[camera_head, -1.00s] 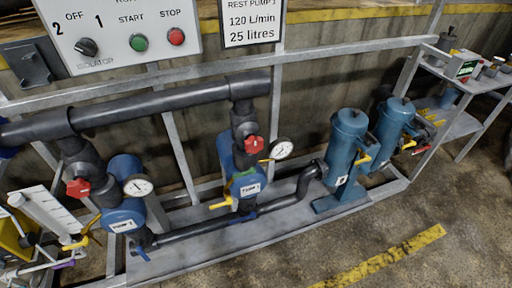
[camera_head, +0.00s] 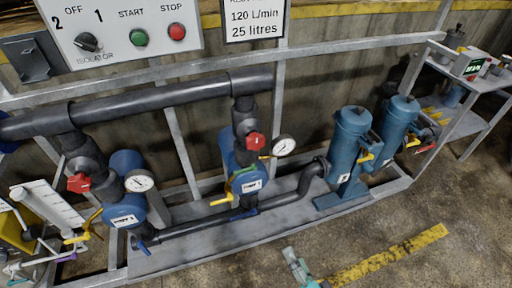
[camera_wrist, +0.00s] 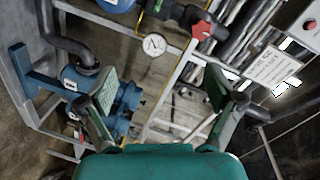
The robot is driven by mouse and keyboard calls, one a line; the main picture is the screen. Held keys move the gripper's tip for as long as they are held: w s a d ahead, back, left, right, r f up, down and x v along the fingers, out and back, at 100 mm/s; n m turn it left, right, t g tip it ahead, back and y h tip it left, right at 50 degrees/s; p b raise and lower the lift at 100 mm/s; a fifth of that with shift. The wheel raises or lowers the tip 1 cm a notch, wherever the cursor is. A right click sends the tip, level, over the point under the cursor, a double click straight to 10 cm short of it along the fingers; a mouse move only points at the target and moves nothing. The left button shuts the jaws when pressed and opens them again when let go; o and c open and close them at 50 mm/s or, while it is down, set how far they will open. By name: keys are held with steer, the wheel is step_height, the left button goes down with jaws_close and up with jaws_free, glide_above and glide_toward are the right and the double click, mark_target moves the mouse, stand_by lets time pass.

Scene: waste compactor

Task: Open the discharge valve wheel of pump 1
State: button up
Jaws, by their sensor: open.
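Two blue pumps stand on the skid in the head view, each with a red valve wheel above it and a white gauge beside it. The left red wheel (camera_head: 79,183) is above the left pump (camera_head: 128,208). The right red wheel (camera_head: 256,141) is above the right pump (camera_head: 243,181). The pump number labels are too small to read surely. My gripper (camera_head: 295,262) shows at the bottom centre, over the floor, well apart from both wheels. In the wrist view my gripper (camera_wrist: 160,85) is open and empty; a red wheel (camera_wrist: 202,29) lies beyond it at upper right, beside a gauge (camera_wrist: 154,44).
Two blue cylinders (camera_head: 348,150) stand on the right of the skid. Grey frame rails (camera_head: 340,56) run behind the pumps. The control panel (camera_head: 120,30) is at upper left, a grey shelf (camera_head: 470,85) at right. The floor in front (camera_head: 430,215) is clear.

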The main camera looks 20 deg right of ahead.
steer(key=w+r+m+t, duration=0.1)
steer(key=w+r+m, duration=0.15)
steer(key=w, duration=0.35)
steer(key=w+r+m, duration=0.1)
steer(key=w+m, duration=0.3)
steer(key=w, duration=0.3)
steer(key=m, duration=0.7)
glide_toward(256, 144)
steer(key=shift+t, duration=0.3)
steer(key=w, duration=1)
steer(key=shift+w+f, duration=0.15)
steer(key=shift+w, duration=0.25)
steer(key=shift+c, duration=0.2)
steer(key=c, duration=1.1)
